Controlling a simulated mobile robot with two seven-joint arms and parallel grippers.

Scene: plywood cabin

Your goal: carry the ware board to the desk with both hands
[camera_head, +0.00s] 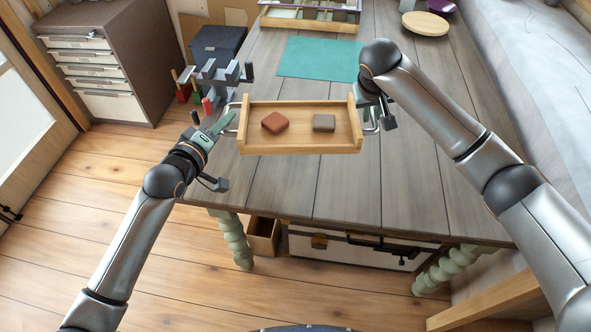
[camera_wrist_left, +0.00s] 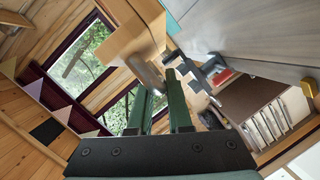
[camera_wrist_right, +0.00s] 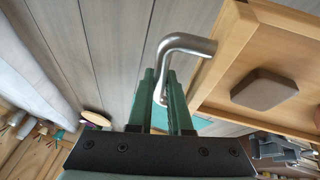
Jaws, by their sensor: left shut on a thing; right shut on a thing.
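The ware board (camera_head: 300,146) is a light wooden tray with raised ends and a metal handle at each end. It is over the near part of the grey desk (camera_head: 400,180) in the head view; whether it touches the top I cannot tell. A reddish-brown block (camera_head: 275,123) and a grey-brown block (camera_head: 324,123) lie in it. My left gripper (camera_head: 229,118) is shut on the left handle. My right gripper (camera_head: 371,118) is shut on the right handle (camera_wrist_right: 188,45), which shows clearly between its fingers (camera_wrist_right: 167,88) in the right wrist view.
A teal mat (camera_head: 318,59) lies on the desk beyond the board. Behind it stands a divided box (camera_head: 310,22); a round wooden board (camera_head: 425,23) is at the back right. A dark rack (camera_head: 218,80) stands by the left edge. A drawer cabinet (camera_head: 100,60) is further left.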

